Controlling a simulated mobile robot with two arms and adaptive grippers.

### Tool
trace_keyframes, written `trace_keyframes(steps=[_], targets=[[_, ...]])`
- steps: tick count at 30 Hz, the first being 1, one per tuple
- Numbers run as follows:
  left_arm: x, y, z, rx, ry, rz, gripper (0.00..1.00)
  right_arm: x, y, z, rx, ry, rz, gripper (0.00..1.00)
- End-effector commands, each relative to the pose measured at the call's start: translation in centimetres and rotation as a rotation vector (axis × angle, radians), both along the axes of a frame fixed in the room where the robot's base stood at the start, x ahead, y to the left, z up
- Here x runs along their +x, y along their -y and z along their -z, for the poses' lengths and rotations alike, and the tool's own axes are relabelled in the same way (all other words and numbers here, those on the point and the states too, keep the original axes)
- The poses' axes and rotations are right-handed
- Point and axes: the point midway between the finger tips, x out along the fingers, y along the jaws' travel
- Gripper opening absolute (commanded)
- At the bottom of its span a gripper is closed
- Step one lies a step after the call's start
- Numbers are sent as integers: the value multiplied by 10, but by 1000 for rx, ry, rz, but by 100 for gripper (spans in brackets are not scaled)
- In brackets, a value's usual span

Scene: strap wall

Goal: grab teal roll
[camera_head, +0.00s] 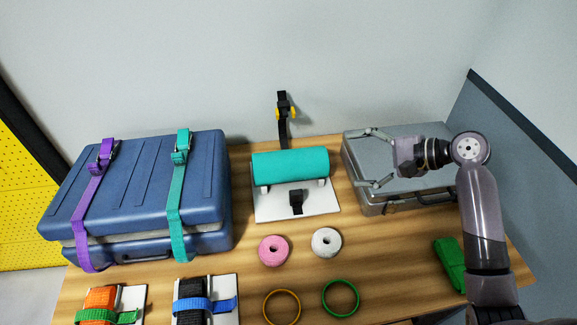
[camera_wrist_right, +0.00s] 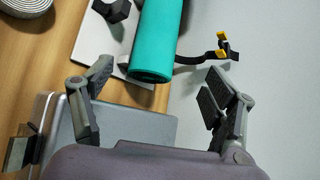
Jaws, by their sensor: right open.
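The teal roll (camera_head: 290,167) lies sideways on a white holder plate (camera_head: 270,207) at the middle of the table in the head view. In the right wrist view the teal roll (camera_wrist_right: 157,42) shows its near end beyond the fingers. My right gripper (camera_head: 368,158) is open and empty, above the grey case (camera_head: 400,193), to the right of the roll and apart from it. Its two fingers also show spread in the right wrist view (camera_wrist_right: 165,85), with the roll's end ahead of the gap. My left gripper is out of both views.
A black strap with a yellow-sided buckle (camera_head: 284,112) stands behind the roll. A blue case (camera_head: 140,195) with purple and teal straps is at left. Pink (camera_head: 273,250) and white (camera_head: 326,242) tape rolls, rings and a green cloth (camera_head: 449,262) lie in front.

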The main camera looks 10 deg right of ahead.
Motion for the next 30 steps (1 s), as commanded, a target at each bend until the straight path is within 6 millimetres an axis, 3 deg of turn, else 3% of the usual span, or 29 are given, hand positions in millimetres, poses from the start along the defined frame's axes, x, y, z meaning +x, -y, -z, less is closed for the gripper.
trace_keyframes(steps=[1,4,8,21,30], targets=[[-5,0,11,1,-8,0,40,0,0,10,0,1,0,79],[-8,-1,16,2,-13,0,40,1,-1,15,2,0,0,79],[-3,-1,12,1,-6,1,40,8,-10,20,3,-1,0,79],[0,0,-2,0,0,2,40,53,-74,64,3,-1,-2,79],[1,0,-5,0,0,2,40,65,-91,77,2,-1,0,79]])
